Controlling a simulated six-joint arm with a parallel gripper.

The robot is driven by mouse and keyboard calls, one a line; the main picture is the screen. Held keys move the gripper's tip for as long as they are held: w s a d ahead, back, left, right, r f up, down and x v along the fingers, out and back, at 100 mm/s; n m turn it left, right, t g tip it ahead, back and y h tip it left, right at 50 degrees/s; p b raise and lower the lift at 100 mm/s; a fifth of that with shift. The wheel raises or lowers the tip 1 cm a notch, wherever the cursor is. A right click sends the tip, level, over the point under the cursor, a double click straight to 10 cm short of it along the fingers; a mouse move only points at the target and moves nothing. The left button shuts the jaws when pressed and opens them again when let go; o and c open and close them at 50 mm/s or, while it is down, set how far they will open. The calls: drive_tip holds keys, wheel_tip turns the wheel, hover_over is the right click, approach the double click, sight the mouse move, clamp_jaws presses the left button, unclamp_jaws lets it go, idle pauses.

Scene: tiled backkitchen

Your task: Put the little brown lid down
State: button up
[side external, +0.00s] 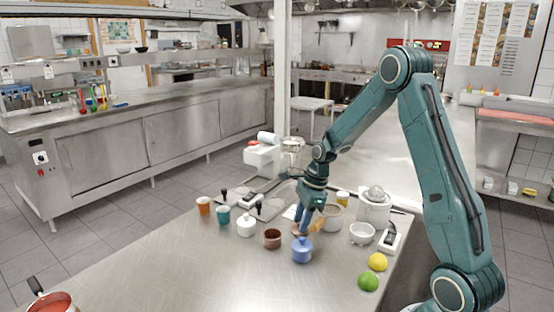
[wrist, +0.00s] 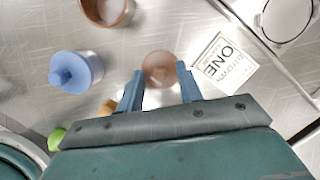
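The little brown lid (wrist: 159,68) is between the fingertips of my gripper (wrist: 159,70) in the wrist view, with a finger against each side. In the side view my gripper (side external: 303,224) points down behind the blue lidded pot, and the lid is small and partly hidden there. A brown pot (side external: 272,238) stands open to the left of the gripper; its open mouth also shows at the top of the wrist view (wrist: 107,10). A white printed card (wrist: 222,63) with "BROWN ONE" on it lies right of the lid in the wrist view.
The blue pot (side external: 302,250) stands close to my gripper. A white pot (side external: 246,226), teal cup (side external: 223,217) and orange cup (side external: 203,206) stand left. A white bowl (side external: 362,233), juicer (side external: 373,208), lemon (side external: 377,262) and lime (side external: 368,281) are right.

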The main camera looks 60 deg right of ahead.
drive_tip(key=shift+r, duration=0.15)
drive_tip(key=v, duration=1.2)
idle(0.7)
drive_tip(key=s+a+r+n+t+h, duration=0.1)
drive_tip(key=s+a+r+n, duration=0.3)
drive_tip(key=a+n, duration=0.3)
drive_tip(key=s+a+r+n+h, duration=0.1)
drive_tip(key=s+a+r+n, duration=0.3)
drive_tip(key=a+n, duration=0.2)
drive_tip(key=s+a+n+t, duration=0.2)
drive_tip(key=s+a+n, duration=0.4)
drive_tip(key=s+n, duration=0.5)
drive_tip(key=n, duration=0.2)
drive_tip(key=shift+s+n+t, duration=0.3)
drive_tip(key=shift+s, duration=0.1)
